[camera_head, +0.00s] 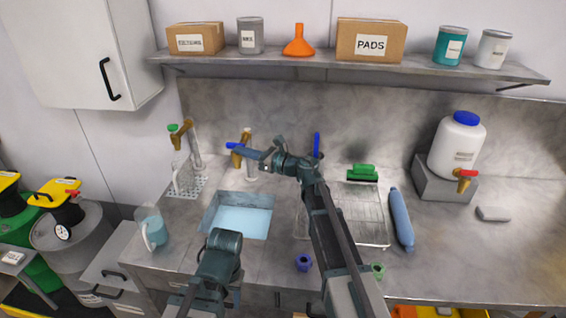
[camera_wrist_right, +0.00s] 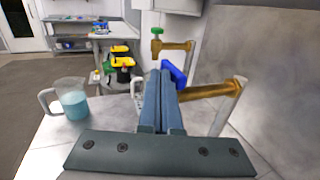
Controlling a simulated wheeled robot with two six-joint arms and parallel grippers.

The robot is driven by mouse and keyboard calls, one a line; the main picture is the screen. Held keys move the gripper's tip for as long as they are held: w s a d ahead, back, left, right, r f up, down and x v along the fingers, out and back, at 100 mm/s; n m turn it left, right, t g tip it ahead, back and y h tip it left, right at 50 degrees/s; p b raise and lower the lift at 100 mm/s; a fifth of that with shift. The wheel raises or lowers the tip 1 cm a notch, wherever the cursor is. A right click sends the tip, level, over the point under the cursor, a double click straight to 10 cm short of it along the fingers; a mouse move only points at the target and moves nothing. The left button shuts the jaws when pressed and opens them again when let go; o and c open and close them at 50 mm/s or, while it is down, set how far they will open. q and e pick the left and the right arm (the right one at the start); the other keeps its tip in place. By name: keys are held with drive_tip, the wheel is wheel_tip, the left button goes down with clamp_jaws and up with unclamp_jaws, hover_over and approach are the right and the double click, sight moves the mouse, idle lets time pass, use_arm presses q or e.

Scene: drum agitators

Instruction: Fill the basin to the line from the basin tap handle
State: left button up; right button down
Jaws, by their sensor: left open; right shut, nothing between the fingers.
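The basin (camera_head: 206,221) is sunk in the counter, with light blue water in it; I cannot make out a fill line. The brass basin tap (camera_head: 246,138) stands behind it, and its blue handle (camera_head: 232,146) points left. My right gripper (camera_head: 247,151) is shut and empty, its fingers reaching left beside the handle. In the right wrist view the fingertips (camera_wrist_right: 160,72) are right against or just beside the blue handle (camera_wrist_right: 175,75); contact is unclear. I see no water stream. My left gripper (camera_head: 232,290) is low in front of the counter, its fingers mostly hidden.
A green-handled tap (camera_head: 178,130) stands left of the basin tap. A jug (camera_head: 152,230) of blue liquid stands left of the basin. A wire rack (camera_head: 365,215), a green brush (camera_head: 362,173) and a blue roll (camera_head: 401,218) lie to the right.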

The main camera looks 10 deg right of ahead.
drive_tip(key=v, duration=1.4)
drive_tip(key=shift+w+d, duration=0.15)
drive_tip(key=shift+w, duration=0.05)
